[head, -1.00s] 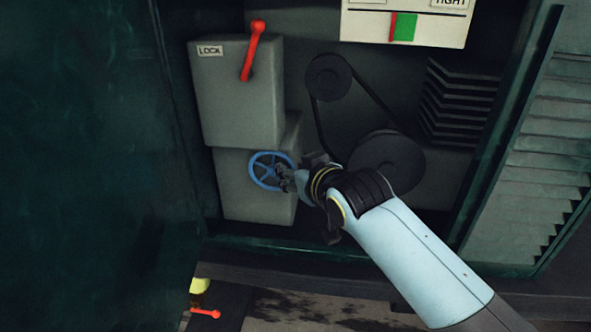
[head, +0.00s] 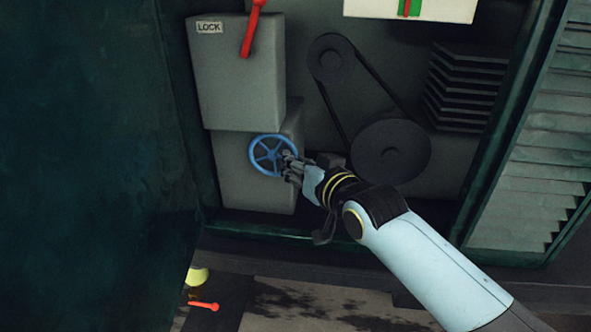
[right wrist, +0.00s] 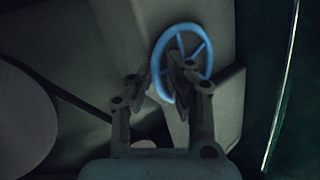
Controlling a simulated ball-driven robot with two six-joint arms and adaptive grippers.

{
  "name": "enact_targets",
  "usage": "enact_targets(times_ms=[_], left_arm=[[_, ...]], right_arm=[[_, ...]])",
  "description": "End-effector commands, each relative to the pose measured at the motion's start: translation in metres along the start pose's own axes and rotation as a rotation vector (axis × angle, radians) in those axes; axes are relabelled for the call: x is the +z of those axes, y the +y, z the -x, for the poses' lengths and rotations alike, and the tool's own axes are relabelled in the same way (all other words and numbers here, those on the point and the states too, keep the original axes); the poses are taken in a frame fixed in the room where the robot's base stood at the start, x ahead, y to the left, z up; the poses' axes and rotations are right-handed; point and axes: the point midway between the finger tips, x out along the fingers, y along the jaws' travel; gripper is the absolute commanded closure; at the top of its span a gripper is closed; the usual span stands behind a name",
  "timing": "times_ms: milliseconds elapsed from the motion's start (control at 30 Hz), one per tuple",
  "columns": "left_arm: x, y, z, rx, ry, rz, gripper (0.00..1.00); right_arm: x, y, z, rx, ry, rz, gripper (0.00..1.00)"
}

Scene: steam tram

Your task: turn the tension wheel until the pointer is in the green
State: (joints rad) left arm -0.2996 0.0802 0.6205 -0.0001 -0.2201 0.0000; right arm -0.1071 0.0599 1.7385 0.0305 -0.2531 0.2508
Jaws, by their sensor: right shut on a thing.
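The blue spoked tension wheel (head: 257,143) is on the front of the lower grey box (head: 235,192). My right gripper (head: 290,165) is shut on the right part of its rim. In the right wrist view the fingers (right wrist: 162,78) close around the near rim of the wheel (right wrist: 208,64). The white gauge panel (head: 450,9) is cut off by the top edge. A thin red pointer (head: 407,7) shows against the green band (head: 415,8), within its visible part. My left gripper is not in view.
A box marked LOCK (head: 235,80) with a red lever (head: 249,35) is above the wheel. Two dark pulleys (head: 391,153) joined by a belt are to the right. A green cabinet door (head: 90,150) fills the left. A red-handled item (head: 204,306) lies low down.

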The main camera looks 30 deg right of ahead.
Motion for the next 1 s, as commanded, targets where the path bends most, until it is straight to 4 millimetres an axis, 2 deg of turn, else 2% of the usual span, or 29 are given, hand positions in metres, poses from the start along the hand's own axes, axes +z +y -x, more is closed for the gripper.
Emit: enact_targets(times_ms=[33,100,467,500,600,867,1000], left_arm=[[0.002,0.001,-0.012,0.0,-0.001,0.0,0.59],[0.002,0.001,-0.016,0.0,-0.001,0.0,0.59],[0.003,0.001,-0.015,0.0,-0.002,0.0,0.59],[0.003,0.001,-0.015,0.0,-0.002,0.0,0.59],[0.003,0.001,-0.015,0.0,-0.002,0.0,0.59],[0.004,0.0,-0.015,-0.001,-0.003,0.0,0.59],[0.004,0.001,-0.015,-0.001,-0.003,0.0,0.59]], right_arm=[[0.007,0.003,-0.002,-0.012,0.025,-0.031,1.0],[0.007,0.002,-0.002,-0.024,0.049,-0.066,1.0],[0.004,0.001,-0.002,-0.033,0.066,-0.09,1.0],[0.004,0.001,-0.002,-0.033,0.066,-0.09,0.8],[0.004,0.001,-0.002,-0.032,0.066,-0.09,0.67],[0.005,0.001,-0.001,-0.032,0.064,-0.089,0.67],[0.007,0.002,0.012,-0.031,0.062,-0.089,0.67]])
